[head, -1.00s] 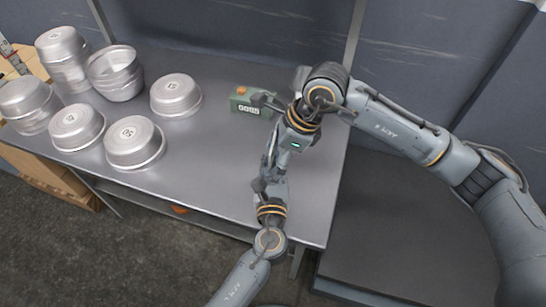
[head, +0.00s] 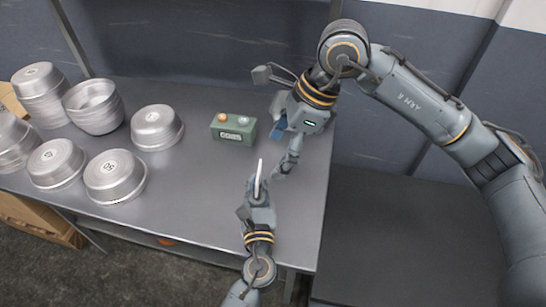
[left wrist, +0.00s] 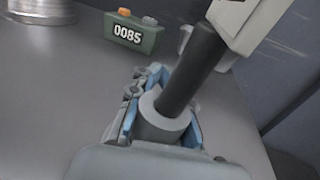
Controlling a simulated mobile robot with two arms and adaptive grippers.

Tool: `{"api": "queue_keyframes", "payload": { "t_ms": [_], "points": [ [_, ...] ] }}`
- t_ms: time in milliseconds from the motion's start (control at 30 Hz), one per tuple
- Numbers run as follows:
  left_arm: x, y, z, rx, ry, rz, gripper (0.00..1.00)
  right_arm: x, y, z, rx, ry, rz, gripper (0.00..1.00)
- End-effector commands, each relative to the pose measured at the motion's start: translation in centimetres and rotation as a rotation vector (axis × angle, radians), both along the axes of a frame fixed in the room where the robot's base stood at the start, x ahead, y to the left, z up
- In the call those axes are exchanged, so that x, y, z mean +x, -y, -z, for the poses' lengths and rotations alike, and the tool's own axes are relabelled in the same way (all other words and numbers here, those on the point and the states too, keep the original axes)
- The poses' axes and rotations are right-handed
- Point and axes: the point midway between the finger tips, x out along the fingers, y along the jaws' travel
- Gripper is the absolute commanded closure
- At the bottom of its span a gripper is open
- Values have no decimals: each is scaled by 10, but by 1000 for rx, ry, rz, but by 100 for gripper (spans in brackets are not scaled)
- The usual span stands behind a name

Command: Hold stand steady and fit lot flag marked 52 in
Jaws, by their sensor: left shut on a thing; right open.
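My left gripper (head: 257,190) is shut on the stand, a light grey round piece (left wrist: 160,117) between its blue-lined fingers in the left wrist view. A dark post (left wrist: 190,70) rises from the stand, tilted in that view. The lot flag, a pale plate (left wrist: 247,22), sits at the top of the post and is cut off by the frame; its number cannot be read. In the head view the flag (head: 259,173) shows nearly edge-on as a thin white strip. My right gripper (head: 284,166) is open and apart from the flag, to its right.
A green box (head: 234,128) reading 0085 (left wrist: 128,32) stands behind the grippers. Several metal pans, some stacked, fill the left of the metal table (head: 200,190). The table between pans and grippers is clear. A wall runs behind.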

Motion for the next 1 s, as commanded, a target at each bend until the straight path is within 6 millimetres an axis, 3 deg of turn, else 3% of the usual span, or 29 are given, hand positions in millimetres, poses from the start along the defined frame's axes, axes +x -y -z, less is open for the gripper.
{"api": "queue_keyframes", "payload": {
  "t_ms": [133,167,300,667,767,1000],
  "points": [
    [0,0,-1,0,1,0,100,0,0,-1,0,0,0,16],
    [0,0,-1,0,1,0,80,0,0,-1,0,0,0,16],
    [0,0,0,0,1,0,55,0,0,-1,0,1,0,16],
    [-5,0,0,0,-1,0,55,0,0,0,0,0,0,16],
    [-17,-1,1,2,-1,0,55,0,0,0,0,0,0,16],
    [-68,-1,1,1,-3,1,55,0,0,0,0,0,0,16]
  ]
}}
